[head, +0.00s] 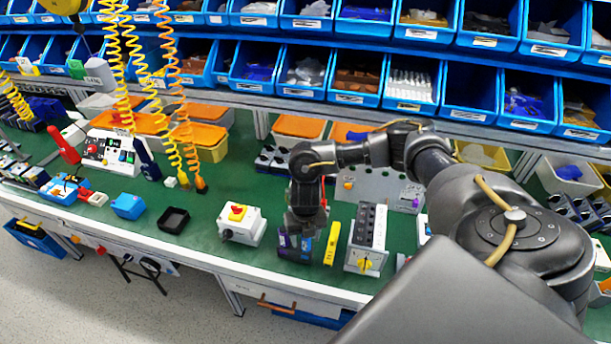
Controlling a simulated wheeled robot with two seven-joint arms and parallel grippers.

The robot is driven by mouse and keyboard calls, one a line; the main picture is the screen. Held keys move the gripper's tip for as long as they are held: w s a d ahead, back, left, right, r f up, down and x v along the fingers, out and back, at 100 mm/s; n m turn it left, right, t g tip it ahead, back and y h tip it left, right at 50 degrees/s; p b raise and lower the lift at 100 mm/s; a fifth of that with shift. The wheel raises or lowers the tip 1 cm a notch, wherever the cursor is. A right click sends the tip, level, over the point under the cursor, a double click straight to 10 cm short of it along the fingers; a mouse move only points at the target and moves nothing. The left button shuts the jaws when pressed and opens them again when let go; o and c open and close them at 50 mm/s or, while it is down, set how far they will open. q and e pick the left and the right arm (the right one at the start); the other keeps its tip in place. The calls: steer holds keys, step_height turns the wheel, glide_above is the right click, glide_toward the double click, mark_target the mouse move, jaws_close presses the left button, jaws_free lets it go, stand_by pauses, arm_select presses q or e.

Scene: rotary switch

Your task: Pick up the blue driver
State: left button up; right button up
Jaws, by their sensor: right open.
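A dark blue driver (147,158) leans at the right side of a white control box (108,150) on the green bench, at the left of the head view. A red driver (63,146) leans at the box's left side. My right gripper (304,226) is open and points down at the middle of the bench, well to the right of the blue driver. It is just above a dark blue and purple item (288,246), partly hiding it; I cannot tell whether they touch. My left gripper is not in view.
A white box with a red and yellow switch (238,222), a black tray (174,220) and a blue box (128,206) stand along the front. A grey box with a yellow knob (366,240) is right. Coiled cords (184,135) hang near the blue driver.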

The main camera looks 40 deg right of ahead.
steer(key=shift+f, duration=1.05)
steer(key=c, duration=1.1)
step_height(320, 180, up, 10)
steer(key=shift+r+b, duration=0.1)
steer(key=shift+b, duration=0.2)
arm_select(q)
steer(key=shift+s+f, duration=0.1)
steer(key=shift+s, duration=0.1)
